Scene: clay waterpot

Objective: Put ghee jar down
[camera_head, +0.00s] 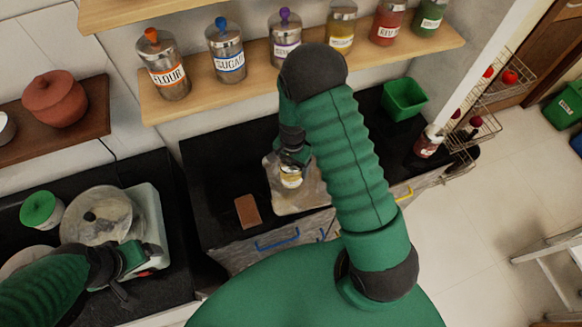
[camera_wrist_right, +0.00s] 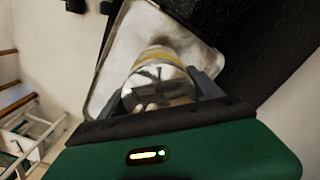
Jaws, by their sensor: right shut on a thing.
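The ghee jar (camera_head: 291,180) is a small jar with a shiny metal lid and a yellow band. My right gripper (camera_head: 291,164) is shut on it from above, over the pale metal tray (camera_head: 313,194) on the black counter. The right wrist view shows the jar (camera_wrist_right: 158,72) between the two fingers of the right gripper (camera_wrist_right: 160,90), with the tray (camera_wrist_right: 118,58) beneath. I cannot tell whether the jar's base touches the tray. My left gripper (camera_head: 130,272) is at the lower left, beside the stove; its fingers are not clear enough to judge.
A brown block (camera_head: 247,211) lies left of the tray. A green bin (camera_head: 404,98) stands at the counter's back right. Labelled jars, including flour (camera_head: 164,66) and sugar (camera_head: 226,52), stand on the shelf above. A lidded pan (camera_head: 98,214) is near my left arm.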

